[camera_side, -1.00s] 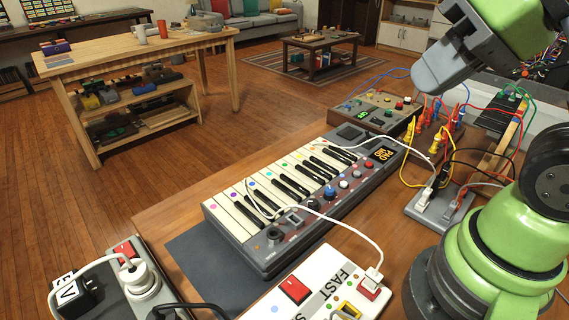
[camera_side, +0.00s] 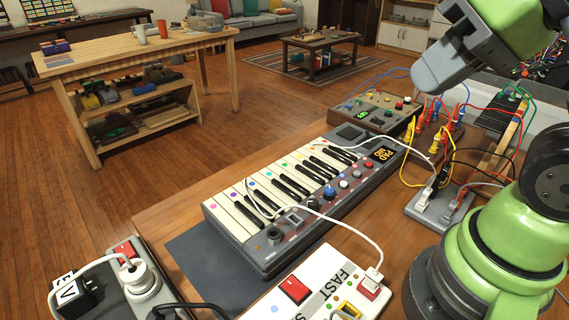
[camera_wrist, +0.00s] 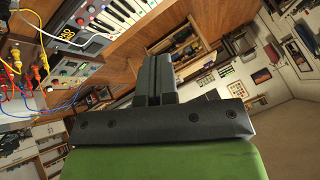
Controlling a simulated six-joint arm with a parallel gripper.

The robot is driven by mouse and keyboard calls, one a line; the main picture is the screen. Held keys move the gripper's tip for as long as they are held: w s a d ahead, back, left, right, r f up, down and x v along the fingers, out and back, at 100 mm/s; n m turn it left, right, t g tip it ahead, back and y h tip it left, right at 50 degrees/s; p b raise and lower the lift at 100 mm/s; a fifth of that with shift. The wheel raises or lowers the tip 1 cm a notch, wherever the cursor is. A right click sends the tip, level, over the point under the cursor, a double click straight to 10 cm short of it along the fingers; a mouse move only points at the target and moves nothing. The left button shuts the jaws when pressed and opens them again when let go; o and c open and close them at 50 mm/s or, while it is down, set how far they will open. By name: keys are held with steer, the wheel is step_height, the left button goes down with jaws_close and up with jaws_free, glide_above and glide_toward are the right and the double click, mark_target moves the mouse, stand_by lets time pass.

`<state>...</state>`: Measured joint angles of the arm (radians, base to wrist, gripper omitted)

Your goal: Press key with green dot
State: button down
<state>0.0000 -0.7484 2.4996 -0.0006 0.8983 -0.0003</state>
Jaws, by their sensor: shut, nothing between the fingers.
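A grey keyboard (camera_side: 300,208) with black and white keys lies slantwise on the wooden bench in the side view. My gripper (camera_side: 430,78) is at the upper right, raised above the bench, away from the keys and touching nothing. Its fingers are together and empty; they show in the wrist view (camera_wrist: 157,78). Part of the keyboard shows at the top of the wrist view (camera_wrist: 88,22), with some keys cut off.
A white cable (camera_side: 345,222) loops over the keyboard. A white box (camera_side: 318,285) and a power strip (camera_side: 140,278) are in front. A control box (camera_side: 372,112) and coloured leads (camera_side: 410,140) stand behind and right of the keyboard. Air above the keys looks mostly free.

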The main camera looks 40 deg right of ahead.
steer(key=w+d+n+h, duration=0.2)
steer(key=w+d+n, duration=0.15)
steer(key=w, duration=0.55)
steer(key=n+t+y, duration=0.2)
steer(key=n, duration=1)
glide_above(284, 166)
step_height(284, 166, down, 16)
steer(key=shift+r, duration=0.15)
steer(key=shift+s, duration=0.1)
steer(key=shift+f, duration=4.4)
steer(key=shift+f, duration=0.4)
